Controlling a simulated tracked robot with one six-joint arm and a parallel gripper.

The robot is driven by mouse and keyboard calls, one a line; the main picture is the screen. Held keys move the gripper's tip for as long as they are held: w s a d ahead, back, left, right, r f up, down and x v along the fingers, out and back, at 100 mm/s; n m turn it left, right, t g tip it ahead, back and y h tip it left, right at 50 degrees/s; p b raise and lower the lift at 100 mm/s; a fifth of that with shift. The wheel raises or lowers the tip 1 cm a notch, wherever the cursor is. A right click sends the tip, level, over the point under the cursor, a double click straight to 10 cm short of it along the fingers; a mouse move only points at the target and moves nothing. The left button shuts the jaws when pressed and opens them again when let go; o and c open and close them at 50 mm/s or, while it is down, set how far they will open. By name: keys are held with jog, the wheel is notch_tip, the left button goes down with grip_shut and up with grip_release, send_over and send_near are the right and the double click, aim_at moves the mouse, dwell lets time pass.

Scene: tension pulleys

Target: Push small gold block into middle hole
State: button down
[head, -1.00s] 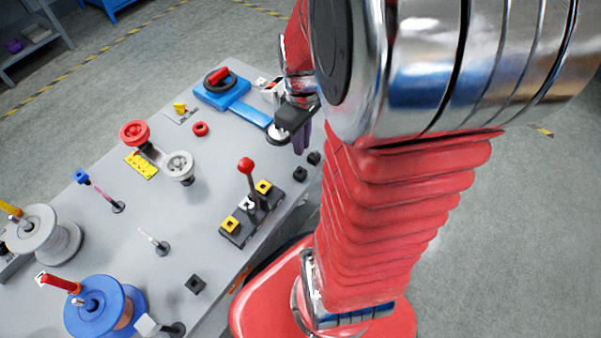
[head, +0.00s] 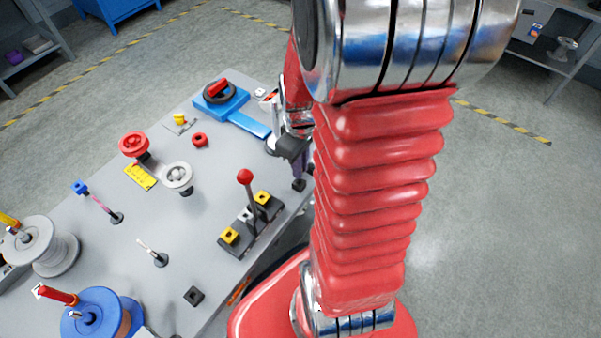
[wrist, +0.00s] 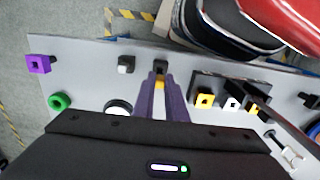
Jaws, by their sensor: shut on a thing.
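My gripper (wrist: 160,76) has two purple fingers shut on a small gold block (wrist: 160,83), of which only a sliver shows between the fingertips. The tips point at a small black square block (wrist: 160,66) near the table edge. It looks like a holed socket, and I cannot tell whether the gold block touches it or is inside.
A black lever base (head: 252,222) with yellow and white square pieces and a red-knobbed lever (head: 245,177) stands beside the gripper. A blue handle part (head: 222,100), red ring (head: 199,140), pulleys and spools occupy the grey table. A purple holed block (wrist: 38,64) and green ring (wrist: 59,101) lie left.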

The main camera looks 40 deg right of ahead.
jog(key=shift+f, duration=0.1)
jog(key=shift+f, duration=1.75)
jog(key=shift+f, duration=0.2)
jog(key=c, duration=1.8)
grip_release()
jog(key=shift+o, duration=0.2)
jog(key=shift+r, duration=0.1)
notch_tip(320, 180, up, 14)
jog(key=shift+s+a+f, duration=0.2)
jog(key=shift+s+a, duration=0.05)
jog(key=shift+s, duration=0.15)
